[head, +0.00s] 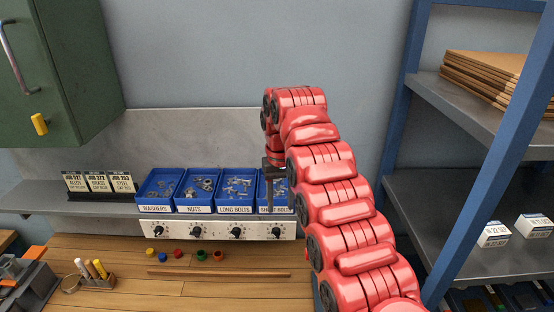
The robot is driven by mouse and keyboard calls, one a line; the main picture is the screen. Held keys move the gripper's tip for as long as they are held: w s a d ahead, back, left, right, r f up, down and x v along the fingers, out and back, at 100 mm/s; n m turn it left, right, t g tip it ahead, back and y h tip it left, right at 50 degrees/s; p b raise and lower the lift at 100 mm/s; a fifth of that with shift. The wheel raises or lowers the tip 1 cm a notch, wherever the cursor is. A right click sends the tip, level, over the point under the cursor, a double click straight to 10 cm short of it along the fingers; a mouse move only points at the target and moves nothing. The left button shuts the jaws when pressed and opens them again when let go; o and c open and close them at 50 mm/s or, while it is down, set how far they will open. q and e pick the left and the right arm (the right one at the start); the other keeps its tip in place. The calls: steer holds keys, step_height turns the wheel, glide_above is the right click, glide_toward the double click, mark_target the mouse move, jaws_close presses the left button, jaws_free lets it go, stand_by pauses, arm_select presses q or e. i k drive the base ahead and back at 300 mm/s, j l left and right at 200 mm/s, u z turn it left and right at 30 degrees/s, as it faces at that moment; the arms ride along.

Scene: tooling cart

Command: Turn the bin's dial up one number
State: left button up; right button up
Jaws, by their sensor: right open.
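A white dial panel (218,229) runs along the shelf front, with one black dial below each blue bin: washers dial (158,231), nuts dial (197,232), long bolts dial (236,233) and short bolts dial (277,233). The dial numbers are too small to read. The washers bin (153,208), nuts bin (192,209), long bolts bin (233,210) and short bolts bin (270,209) hold metal parts. My right gripper (275,178) is open at the short bolts bin, above the panel and apart from the dials. My red arm hides part of that bin. My left gripper is not in view.
Job cards (98,183) stand on the shelf left of the bins. Coloured caps (178,253) and a wooden strip (218,274) lie on the workbench (130,290). A pen holder (90,282) is at left. A blue rack (480,160) stands close at right.

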mark_target(276, 231)
steer(key=k+j, duration=0.3)
steer(key=k, duration=0.15)
steer(key=k+j, duration=0.25)
steer(key=k, duration=0.2)
